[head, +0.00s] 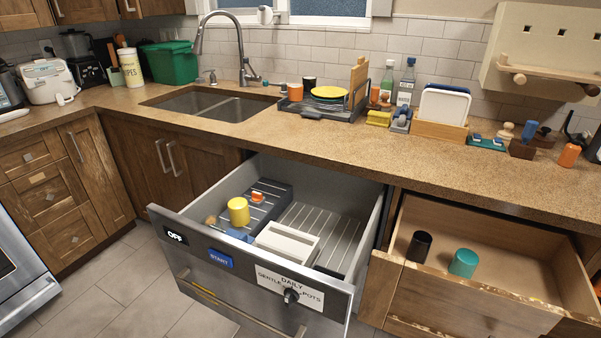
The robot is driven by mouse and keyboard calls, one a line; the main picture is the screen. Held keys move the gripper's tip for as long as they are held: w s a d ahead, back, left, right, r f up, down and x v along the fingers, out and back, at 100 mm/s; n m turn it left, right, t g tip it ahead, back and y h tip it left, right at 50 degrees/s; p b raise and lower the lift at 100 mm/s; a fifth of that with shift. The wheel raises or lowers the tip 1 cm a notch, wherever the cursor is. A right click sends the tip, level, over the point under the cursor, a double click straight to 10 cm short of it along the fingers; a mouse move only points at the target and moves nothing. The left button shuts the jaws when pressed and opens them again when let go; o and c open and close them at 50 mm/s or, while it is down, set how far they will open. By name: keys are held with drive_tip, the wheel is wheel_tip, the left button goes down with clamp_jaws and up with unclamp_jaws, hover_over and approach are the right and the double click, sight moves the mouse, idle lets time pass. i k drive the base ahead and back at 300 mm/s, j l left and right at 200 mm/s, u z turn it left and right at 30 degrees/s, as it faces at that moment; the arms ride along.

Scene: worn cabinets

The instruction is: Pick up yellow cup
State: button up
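The yellow cup (238,211) is in the open dishwasher drawer (365,205) below the counter. It sits toward the left side of the drawer, near a dark grey rack (272,200). A small orange item (257,197) is on the rack just right of the cup, and a blue item (238,235) is just in front of it. A white tray (288,242) lies to the cup's right. My gripper is not in view.
An open wooden drawer (500,262) at the right holds a black cup (419,246) and a teal cup (463,263). The dishwasher front (205,255) juts out over the tiled floor. The counter (330,140) above holds a dish rack (340,110), bottles and trays.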

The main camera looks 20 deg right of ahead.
sight(239, 212)
drive_tip(key=i+j+z, duration=0.1)
drive_tip(key=i+j, duration=1.1)
drive_tip(key=j, duration=0.15)
drive_tip(key=i+z, duration=0.05)
